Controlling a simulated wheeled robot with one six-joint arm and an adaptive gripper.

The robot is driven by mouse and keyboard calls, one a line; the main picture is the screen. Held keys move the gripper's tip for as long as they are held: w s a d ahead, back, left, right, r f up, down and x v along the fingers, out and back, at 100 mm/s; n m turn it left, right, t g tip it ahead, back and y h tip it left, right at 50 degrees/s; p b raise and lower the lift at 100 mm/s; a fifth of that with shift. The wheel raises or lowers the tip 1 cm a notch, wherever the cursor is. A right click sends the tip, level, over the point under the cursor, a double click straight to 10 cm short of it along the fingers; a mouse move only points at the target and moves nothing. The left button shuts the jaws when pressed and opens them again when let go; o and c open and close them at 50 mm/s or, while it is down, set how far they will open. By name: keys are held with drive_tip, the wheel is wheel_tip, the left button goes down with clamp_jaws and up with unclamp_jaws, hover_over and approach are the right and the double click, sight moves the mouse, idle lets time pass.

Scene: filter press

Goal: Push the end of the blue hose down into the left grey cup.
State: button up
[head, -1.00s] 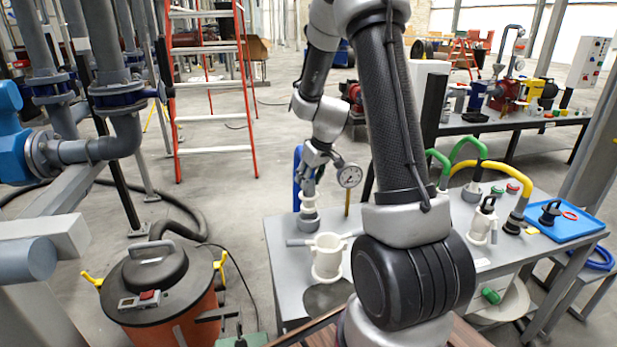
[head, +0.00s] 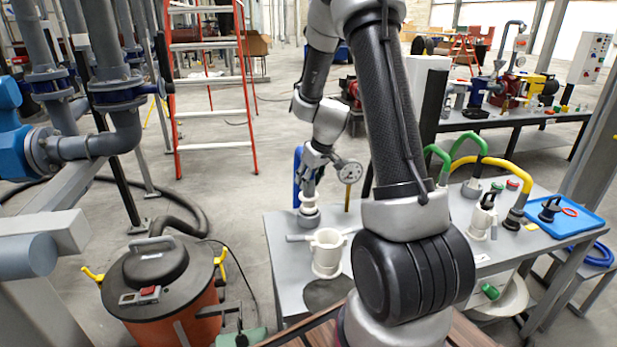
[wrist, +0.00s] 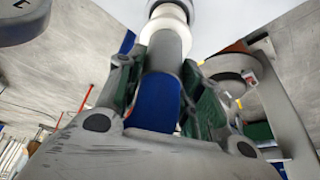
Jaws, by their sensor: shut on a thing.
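The blue hose (wrist: 157,103) runs between the green-padded fingers of my gripper (wrist: 163,75) in the wrist view. A grey sleeve and a white collar (wrist: 168,14) lie beyond the fingers, toward a grey rim at the top edge. In the head view the hose (head: 298,172) shows as a blue strip left of my gripper (head: 311,184). The gripper is shut on the hose above the left grey cup (head: 308,220) on the table. The white collar meets the cup's mouth. How deep the end sits inside is hidden.
A white jug-like vessel (head: 327,254) stands just in front of the cup on the grey table (head: 285,257). A round gauge (head: 349,172) is close right of the gripper. Green and yellow hoses (head: 505,172) and a blue tray (head: 572,225) are at the right.

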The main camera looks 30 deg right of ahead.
sight(309, 189)
drive_tip(key=shift+f, duration=2.15)
drive_tip(key=o, duration=1.3)
drive_tip(key=a+v, duration=0.1)
drive_tip(key=v, duration=1.1)
drive_tip(key=s+a+m+g, duration=0.1)
drive_tip(key=s+m+g, duration=0.2)
drive_tip(key=s, duration=0.4)
drive_tip(key=shift+s+a+r+n+t+h, duration=0.15)
drive_tip(key=shift+s+a+r+t, duration=0.6)
drive_tip(key=shift+s+r, duration=2.15)
drive_tip(key=shift+s+a+r+n+t+h, duration=0.15)
drive_tip(key=shift+s+a+r, duration=1.1)
drive_tip(key=shift+s+r, duration=1.65)
drive_tip(key=shift+s+a+r+n+t+h, duration=0.15)
drive_tip(key=shift+s+a+r+t, duration=0.6)
drive_tip(key=shift+s+r, duration=2.15)
